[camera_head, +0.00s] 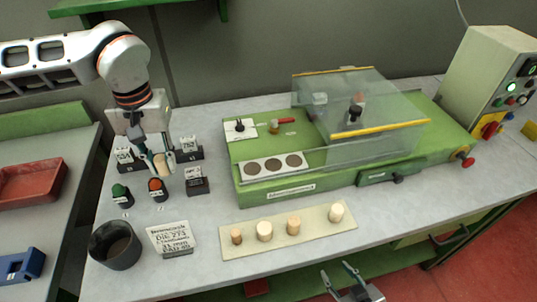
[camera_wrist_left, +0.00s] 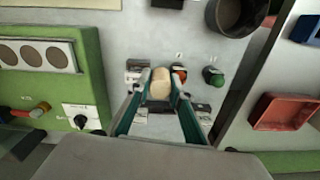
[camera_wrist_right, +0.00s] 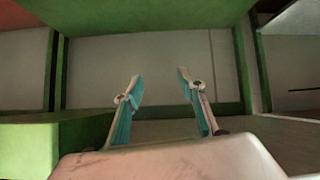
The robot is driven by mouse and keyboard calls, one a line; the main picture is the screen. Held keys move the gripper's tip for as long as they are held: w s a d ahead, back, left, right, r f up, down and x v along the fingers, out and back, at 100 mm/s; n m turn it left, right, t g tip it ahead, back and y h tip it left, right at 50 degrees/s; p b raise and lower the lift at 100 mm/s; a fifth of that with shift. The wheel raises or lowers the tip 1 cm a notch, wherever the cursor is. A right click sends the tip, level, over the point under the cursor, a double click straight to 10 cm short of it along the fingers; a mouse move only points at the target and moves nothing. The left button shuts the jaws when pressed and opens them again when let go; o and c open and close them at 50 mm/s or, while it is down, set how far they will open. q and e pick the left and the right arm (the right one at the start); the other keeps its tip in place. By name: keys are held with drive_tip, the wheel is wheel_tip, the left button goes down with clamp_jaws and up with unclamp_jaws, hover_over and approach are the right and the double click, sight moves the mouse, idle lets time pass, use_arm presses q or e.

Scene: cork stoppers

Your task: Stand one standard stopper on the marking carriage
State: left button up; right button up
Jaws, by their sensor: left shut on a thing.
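My left gripper (camera_head: 160,165) is shut on a pale cork stopper (camera_head: 164,164), held above the bench near the buttons. In the left wrist view this stopper (camera_wrist_left: 160,84) sits between both fingertips. Several other stoppers, such as a wide one (camera_head: 264,231), stand upright on a beige strip (camera_head: 315,231) at the bench front. The green marking machine (camera_head: 260,203) has a white plate with three brown discs (camera_head: 273,167) at its front left. I cannot tell which part is the carriage. My right gripper (camera_head: 343,284) is open and empty below the bench front; it also shows in the right wrist view (camera_wrist_right: 158,84).
A clear guard (camera_head: 375,110) with yellow edges covers the machine's middle. A dark cup (camera_head: 115,246), a printed card (camera_head: 171,238), a green button (camera_head: 121,196) and an orange button (camera_head: 157,189) stand at left. A control box (camera_head: 490,80) is at right. A red tray (camera_head: 30,183) lies far left.

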use_arm(q)
drive_tip(key=w+d+r+n, duration=0.2)
drive_tip(key=d+r, duration=0.6)
drive_tip(key=d, duration=0.2)
drive_tip(key=w+d+r+n, duration=0.1)
drive_tip(key=w+d+r, duration=0.1)
drive_tip(key=d+r, duration=0.7)
hover_over(252, 168)
wheel_tip(252, 168, down, 16)
drive_tip(key=shift+f, duration=0.15)
drive_tip(key=shift+s+f, duration=0.1)
drive_tip(key=shift+f, duration=0.7)
wheel_tip(252, 168, down, 3)
drive_tip(key=shift+r, duration=0.1)
use_arm(e)
drive_tip(key=shift+w+a+r+y, duration=0.3)
drive_tip(key=shift+w+a+r, duration=0.35)
drive_tip(key=shift+a, duration=0.15)
